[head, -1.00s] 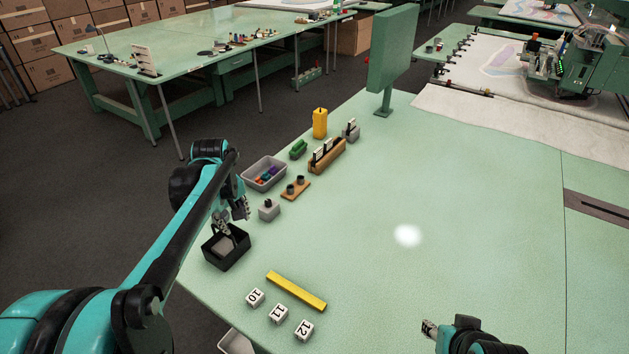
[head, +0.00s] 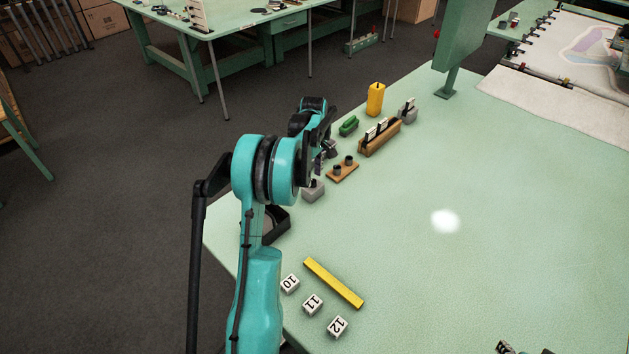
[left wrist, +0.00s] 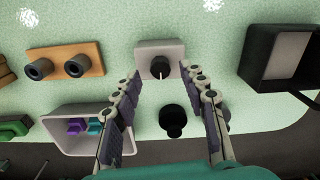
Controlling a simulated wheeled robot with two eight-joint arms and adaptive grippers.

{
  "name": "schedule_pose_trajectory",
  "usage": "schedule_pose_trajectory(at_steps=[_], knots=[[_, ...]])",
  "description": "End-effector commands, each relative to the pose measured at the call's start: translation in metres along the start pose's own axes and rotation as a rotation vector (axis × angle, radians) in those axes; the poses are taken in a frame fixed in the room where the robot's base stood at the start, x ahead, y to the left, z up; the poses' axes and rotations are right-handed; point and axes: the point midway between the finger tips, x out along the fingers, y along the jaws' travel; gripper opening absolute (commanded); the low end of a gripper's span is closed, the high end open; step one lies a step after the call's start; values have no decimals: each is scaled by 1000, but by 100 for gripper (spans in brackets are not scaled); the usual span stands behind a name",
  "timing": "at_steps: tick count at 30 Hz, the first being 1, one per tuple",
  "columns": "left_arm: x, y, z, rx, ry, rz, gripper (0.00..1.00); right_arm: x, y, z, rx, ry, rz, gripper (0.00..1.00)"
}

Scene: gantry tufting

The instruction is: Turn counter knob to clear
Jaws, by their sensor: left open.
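The counter is a small grey box (head: 313,191) on the green table near its left edge. In the left wrist view the grey box (left wrist: 147,52) shows from above with a round black knob (left wrist: 160,68) bearing a pale pointer line. My left gripper (left wrist: 164,80) is open; its two fingers are spread on either side of the knob in that view. Whether they touch it I cannot tell. In the head view the left gripper (head: 325,150) is partly hidden by its own arm. Only a bit of my right gripper (head: 506,347) shows at the bottom edge.
A black tray (left wrist: 285,55) and a grey bin (left wrist: 62,132) with coloured pieces flank the counter. A wooden block with two dark cups (head: 342,172), a slotted wooden rack (head: 380,138), a yellow bar (head: 334,282) and numbered cubes (head: 312,304) lie nearby. The table's middle is clear.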

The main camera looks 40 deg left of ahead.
Motion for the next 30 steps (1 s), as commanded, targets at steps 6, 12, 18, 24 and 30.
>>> schedule_pose_trajectory(at_steps=[6, 12, 18, 24, 30], knots=[[21, 0, 0, 1, 0, 0, 43, 6, 0, 4, 0, 0, 0, 40], [22, 0, 0, 1, 0, 1, 43, 6, 0, 4, 0, 0, 0, 40], [22, 0, 0, 2, 0, 1, 11, 6, 0, 4, 0, 0, 0, 40], [22, 0, 0, 2, 0, 1, 0, 6, 0, 4, 0, 0, 0, 40], [22, 0, 0, 26, 1, 1, 0, 5, 0, 4, 0, 0, 0, 40]])
